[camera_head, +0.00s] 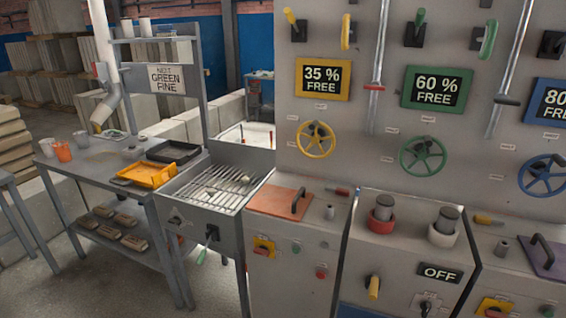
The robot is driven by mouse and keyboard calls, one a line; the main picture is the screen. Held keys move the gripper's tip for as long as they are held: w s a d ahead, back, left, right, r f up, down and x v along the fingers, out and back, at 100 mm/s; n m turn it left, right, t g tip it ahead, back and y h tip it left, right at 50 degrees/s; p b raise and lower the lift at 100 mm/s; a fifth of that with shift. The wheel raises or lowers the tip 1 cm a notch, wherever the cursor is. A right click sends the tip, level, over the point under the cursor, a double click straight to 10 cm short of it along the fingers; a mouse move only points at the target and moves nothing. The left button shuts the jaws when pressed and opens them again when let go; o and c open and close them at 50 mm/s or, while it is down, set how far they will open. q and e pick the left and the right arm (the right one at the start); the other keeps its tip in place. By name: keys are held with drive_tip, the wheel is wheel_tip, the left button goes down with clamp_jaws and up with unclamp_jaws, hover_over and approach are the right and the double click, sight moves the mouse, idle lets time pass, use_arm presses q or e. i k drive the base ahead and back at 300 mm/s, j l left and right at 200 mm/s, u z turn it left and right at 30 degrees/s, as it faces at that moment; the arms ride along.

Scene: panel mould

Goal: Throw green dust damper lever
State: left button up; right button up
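Neither of my grippers is in view. Several green controls show, and no readable label says which is the dust damper lever. A green-handled lever (201,256) hangs down and slightly left from a black mount on the front of the grated metal box (221,189). On the panel's upper part, a lever with a green grip (420,19) points up from a black mount. To its right is a green loop-shaped handle (489,39). Below them are the green "60 % FREE" sign (437,88) and a green handwheel (423,157).
A grey workbench (100,158) with cups and a yellow tray (146,174) stands left of the grated box. Cabinets with a red-brown lid (280,201), knobs and an "OFF" sign (440,272) stand below the panel. Bare floor (95,285) shows at the lower left.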

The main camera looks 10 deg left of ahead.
sight(203, 254)
drive_tip(key=i+u, duration=0.3)
drive_tip(key=i, duration=0.8)
